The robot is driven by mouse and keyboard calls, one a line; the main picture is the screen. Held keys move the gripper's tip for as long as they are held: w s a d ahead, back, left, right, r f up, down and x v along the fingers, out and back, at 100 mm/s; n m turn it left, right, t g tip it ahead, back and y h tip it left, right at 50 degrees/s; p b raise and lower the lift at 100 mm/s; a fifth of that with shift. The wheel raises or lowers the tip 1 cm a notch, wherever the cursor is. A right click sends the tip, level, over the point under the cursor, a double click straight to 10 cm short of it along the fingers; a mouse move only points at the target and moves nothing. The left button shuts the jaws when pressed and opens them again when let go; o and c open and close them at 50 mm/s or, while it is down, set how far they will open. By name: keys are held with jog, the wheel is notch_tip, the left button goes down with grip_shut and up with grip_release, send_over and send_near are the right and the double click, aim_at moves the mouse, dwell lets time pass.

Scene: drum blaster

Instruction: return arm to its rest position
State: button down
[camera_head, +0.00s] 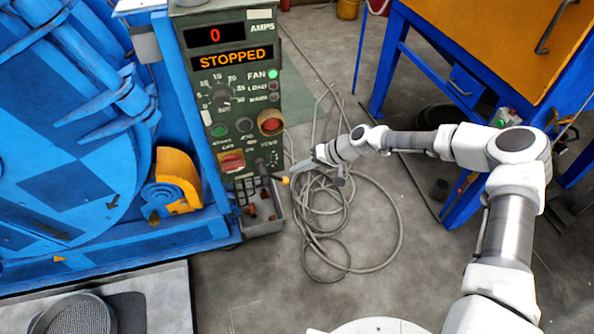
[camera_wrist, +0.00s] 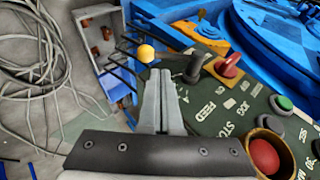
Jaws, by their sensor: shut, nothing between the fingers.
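My white and grey arm (camera_head: 508,230) rises from the lower right, bends at an elbow, and reaches left to the control panel (camera_head: 232,110). My gripper (camera_head: 298,171) is beside the lower right edge of the panel. In the wrist view my gripper (camera_wrist: 165,76) has its grey fingers together with nothing between them. A yellow ball knob (camera_head: 284,181) is close to the fingertips; it also shows just beyond them in the wrist view (camera_wrist: 146,53). I cannot tell whether they touch. The panel's displays read 0 and STOPPED, and the FAN lamp (camera_head: 272,74) glows green.
A blue drum machine (camera_head: 70,120) stands left of the panel. An open grey box (camera_head: 262,220) with reddish parts is below it. Coiled cable (camera_head: 395,240) lies on the floor under my forearm. A blue-framed orange cabinet (camera_head: 480,40) stands behind my arm at right.

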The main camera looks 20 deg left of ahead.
jog(key=p+v, duration=0.2)
jog(key=v, duration=0.7)
jog(key=shift+d, duration=0.2)
jog(key=shift+f, duration=0.1)
